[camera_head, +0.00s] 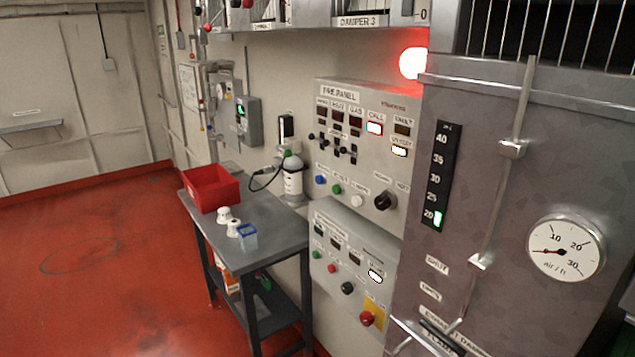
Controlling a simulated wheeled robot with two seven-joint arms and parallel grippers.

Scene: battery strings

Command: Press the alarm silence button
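The fire panel (372,97) is a grey box on the wall right of centre. Its lower row has a blue button (320,180), a green button (337,189), a white button (357,201) and a black knob (385,201). Their small labels are too blurred to read, so I cannot tell which one is alarm silence. A red lamp (412,63) glows above the panel. Neither of my grippers is in view.
A second panel (330,225) below carries a red mushroom button (367,318) on yellow. A grey table (270,262) to the left holds a red bin (210,188), a bottle (292,182) and small containers. A grey cabinet (490,190) with a gauge stands right. The red floor at left is clear.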

